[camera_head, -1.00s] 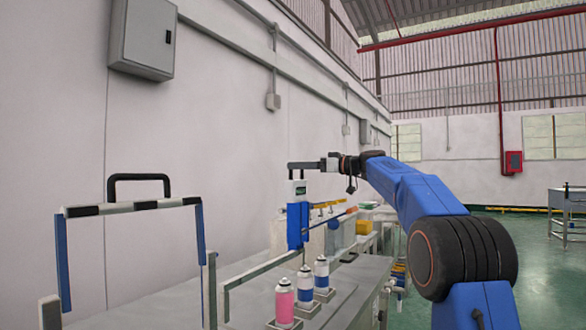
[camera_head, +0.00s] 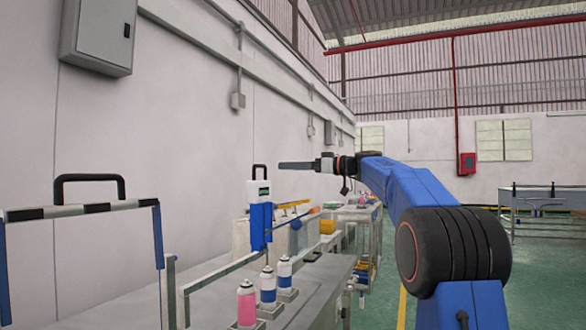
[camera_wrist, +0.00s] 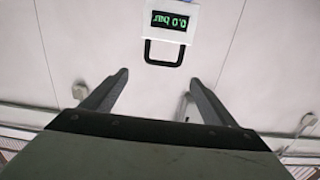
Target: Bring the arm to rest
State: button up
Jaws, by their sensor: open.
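My gripper (camera_head: 284,165) is at the end of my blue arm, stretched out level to the left above the bench. In the wrist view my gripper (camera_wrist: 158,82) shows two dark fingers spread wide apart with nothing between them. A white and blue crimping device (camera_head: 260,212) with a black handle stands on the bench below and left of my gripper, apart from it. Its green display (camera_wrist: 170,20) shows upside down at the top of the wrist view.
A pink can (camera_head: 246,304) and two blue-and-white cans (camera_head: 267,285) stand in holders on the bench (camera_head: 105,309). A guard frame with a striped bar (camera_head: 84,209) rises at the left. A grey wall box (camera_head: 98,36) hangs above.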

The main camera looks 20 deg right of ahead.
jog(key=s+a+f+m+g+h, duration=0.3)
jog(key=s+a+f, duration=0.4)
jog(key=s+f, duration=0.5)
jog(key=s+a+f+m+g+h, duration=0.25)
jog(key=s+a+f, duration=0.35)
jog(key=s+f, duration=0.6)
jog(key=s+d+f+m+g+h, duration=0.1)
jog(key=s+d+f+h, duration=0.1)
jog(key=s+f, duration=1.2)
jog(key=s+d+f+m+g+h, duration=0.1)
jog(key=s+f+h, duration=0.4)
jog(key=s+f, duration=0.9)
jog(key=shift+s+d+m, duration=0.75)
jog(key=shift+s+d, duration=0.2)
